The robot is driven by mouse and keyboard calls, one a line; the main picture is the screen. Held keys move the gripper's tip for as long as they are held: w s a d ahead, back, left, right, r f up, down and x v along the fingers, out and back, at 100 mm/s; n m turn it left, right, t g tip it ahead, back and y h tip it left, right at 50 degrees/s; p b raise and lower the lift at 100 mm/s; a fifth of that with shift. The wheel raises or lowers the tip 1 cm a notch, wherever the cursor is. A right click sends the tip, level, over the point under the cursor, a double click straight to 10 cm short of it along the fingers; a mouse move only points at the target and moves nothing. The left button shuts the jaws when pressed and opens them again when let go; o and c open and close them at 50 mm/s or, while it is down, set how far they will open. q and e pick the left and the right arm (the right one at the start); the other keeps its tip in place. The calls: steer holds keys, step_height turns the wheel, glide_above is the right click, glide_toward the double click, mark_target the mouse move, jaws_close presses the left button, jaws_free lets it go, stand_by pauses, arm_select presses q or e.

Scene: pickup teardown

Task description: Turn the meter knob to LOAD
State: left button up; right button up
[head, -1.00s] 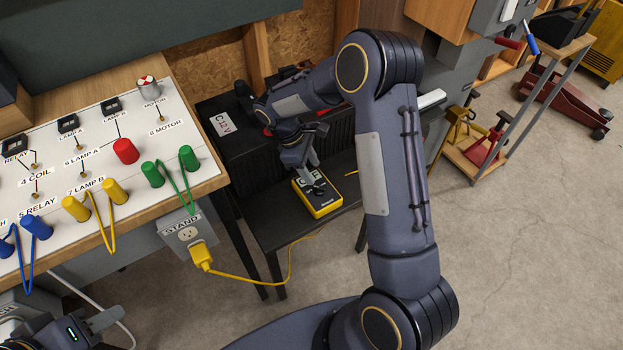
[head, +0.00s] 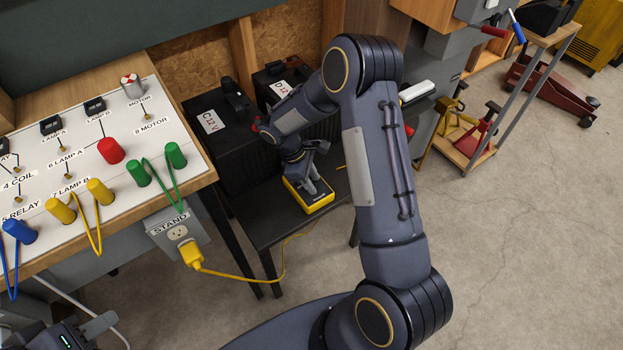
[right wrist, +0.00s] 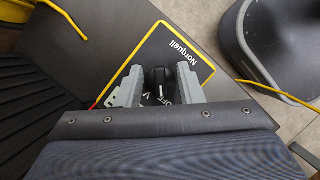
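The meter (head: 318,208), black-faced with a yellow rim, lies on a dark low bench. In the right wrist view its face (right wrist: 181,55) reads "Norquell", with "OFF" and "V" partly visible below the knob. The black meter knob (right wrist: 158,84) has a white pointer line toward the lower edge of the picture; a LOAD mark is not readable. My right gripper (right wrist: 160,88) is open, its fingers on either side of the knob; I cannot tell whether they touch it. It also shows above the meter in the head view (head: 309,184). My left gripper (head: 98,330) is partly cut off at lower left.
Dark batteries (head: 213,122) stand behind the meter. A yellow cord runs from the plug (head: 190,254) at the STAND outlet toward the bench. The panel (head: 75,165) with coloured plugs is at left. Open concrete floor lies at right.

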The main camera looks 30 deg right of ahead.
steer(key=c, duration=0.6)
steer(key=shift+m, duration=0.3)
steer(key=m+g+y, duration=0.1)
steer(key=m, duration=0.2)
steer(key=m+y, duration=0.1)
steer(key=m, duration=0.2)
steer(key=shift+m+p, duration=0.3)
steer(key=m+y, duration=0.1)
steer(key=m, duration=0.1)
steer(key=m+y, duration=0.1)
steer(key=m, duration=0.2)
steer(key=shift+m+g+y, duration=0.3)
steer(key=m, duration=0.2)
steer(key=m+t+y, duration=0.1)
steer(key=m, duration=0.1)
steer(key=shift+a+m+y+p, duration=0.1)
steer(key=shift+m+y+p, duration=0.2)
steer(key=shift+m+p, duration=0.1)
steer(key=shift+m, duration=0.3)
